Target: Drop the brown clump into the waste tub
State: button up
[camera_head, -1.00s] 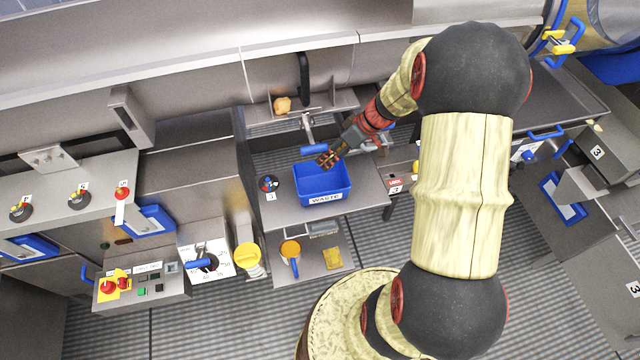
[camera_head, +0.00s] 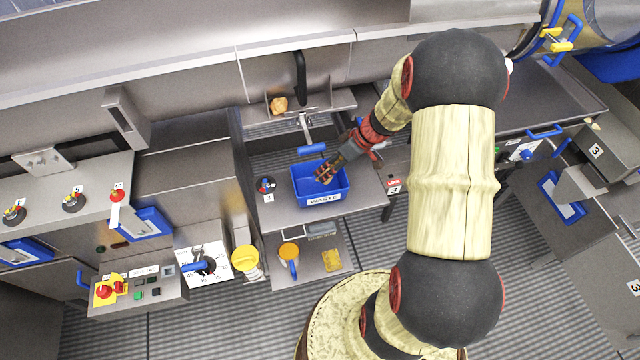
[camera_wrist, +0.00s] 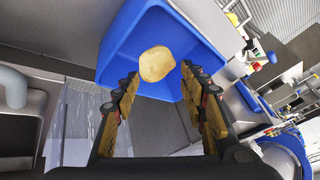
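The blue waste tub (camera_head: 323,199) stands on a steel shelf, its label facing front. In the wrist view the tub (camera_wrist: 118,62) fills the upper middle. A rounded tan-brown clump (camera_wrist: 157,63) shows against the tub's inside, just beyond my fingertips, with a gap to each finger. I cannot tell whether it rests on the tub's floor. My gripper (camera_wrist: 158,75) is open, its two fingers spread apart. In the head view my gripper (camera_head: 325,176) reaches down into the tub's opening, and the clump in the tub cannot be made out there.
Another tan-orange lump (camera_head: 279,104) sits on the ledge behind the tub. A faucet-like fitting with a blue handle (camera_head: 312,149) stands just behind the tub. A yellow cup (camera_head: 289,252) and a yellow sponge-like block (camera_head: 331,260) lie on a lower shelf.

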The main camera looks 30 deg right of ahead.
jog(key=o, duration=0.4)
jog(key=shift+o, duration=0.2)
jog(key=v, duration=1.2)
